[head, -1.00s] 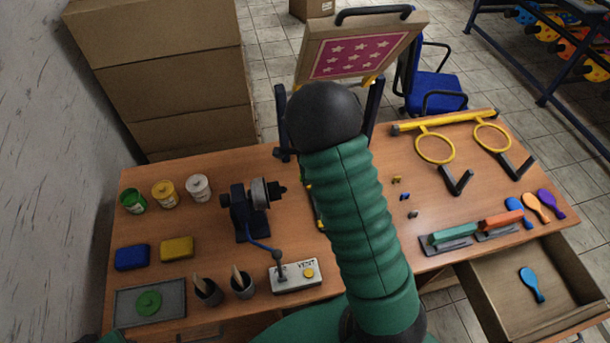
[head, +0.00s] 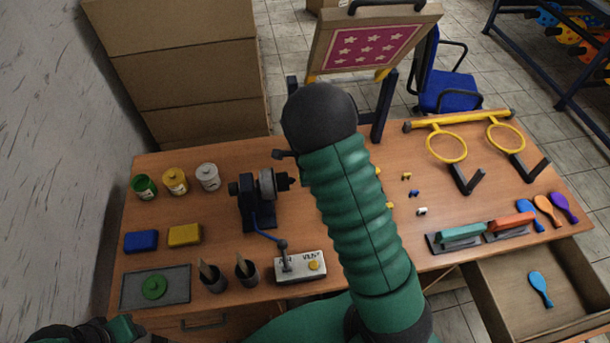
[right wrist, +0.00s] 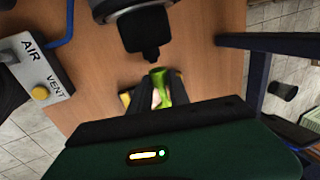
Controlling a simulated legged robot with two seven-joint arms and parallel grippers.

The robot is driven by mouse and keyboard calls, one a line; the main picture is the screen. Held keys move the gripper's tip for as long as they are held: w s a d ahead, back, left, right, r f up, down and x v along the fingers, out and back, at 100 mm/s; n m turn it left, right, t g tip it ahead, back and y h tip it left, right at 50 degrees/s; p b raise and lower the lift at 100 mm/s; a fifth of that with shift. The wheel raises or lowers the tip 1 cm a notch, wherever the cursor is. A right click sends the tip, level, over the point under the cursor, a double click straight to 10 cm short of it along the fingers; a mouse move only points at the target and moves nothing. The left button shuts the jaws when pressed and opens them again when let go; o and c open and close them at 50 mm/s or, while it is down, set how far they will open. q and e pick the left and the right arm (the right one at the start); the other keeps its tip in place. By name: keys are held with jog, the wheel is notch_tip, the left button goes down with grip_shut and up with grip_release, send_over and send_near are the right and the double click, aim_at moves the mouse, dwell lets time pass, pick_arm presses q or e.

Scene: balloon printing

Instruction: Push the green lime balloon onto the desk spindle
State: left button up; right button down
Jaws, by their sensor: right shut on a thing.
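In the right wrist view my right gripper (right wrist: 156,98) is shut on the lime green balloon (right wrist: 163,86), part of which shows between the fingers. The black nozzle of the desk spindle (right wrist: 147,48) points at the balloon from just above it in the picture; I cannot tell if they touch. In the head view the spindle machine (head: 257,197) stands on the desk left of my right arm, which hides my right gripper. Part of my left arm shows at the bottom left; its gripper is out of view.
An air and vent box (head: 300,266) with a lever stands in front of the spindle. Two dark cups (head: 247,270) are beside it. A framed star screen (head: 372,50) rises behind my right arm. The open drawer (head: 497,300) is at the right.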

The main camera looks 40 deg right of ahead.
jog(key=shift+a+r, duration=0.1)
pick_arm(q)
jog(key=shift+w+a, duration=0.1)
jog(key=shift+a, duration=0.45)
pick_arm(e)
jog(key=shift+a+r, duration=0.1)
jog(key=shift+a, duration=0.35)
pick_arm(q)
jog(key=shift+d+r, duration=0.25)
jog(key=shift+d, duration=0.15)
pick_arm(e)
jog(key=shift+w+d, duration=0.1)
jog(key=shift+d, duration=0.05)
pick_arm(q)
jog(key=shift+a+r+p, duration=0.15)
jog(key=shift+a+p, duration=0.15)
jog(key=shift+p, duration=0.1)
pick_arm(e)
jog(key=shift+w+a, duration=0.15)
jog(key=shift+a, duration=0.3)
pick_arm(q)
jog(key=shift+d+r, duration=0.15)
pick_arm(e)
jog(key=shift+w, duration=0.1)
jog(key=c, duration=1.1)
grip_release()
jog(key=shift+a, duration=0.1)
jog(key=shift+c, duration=0.2)
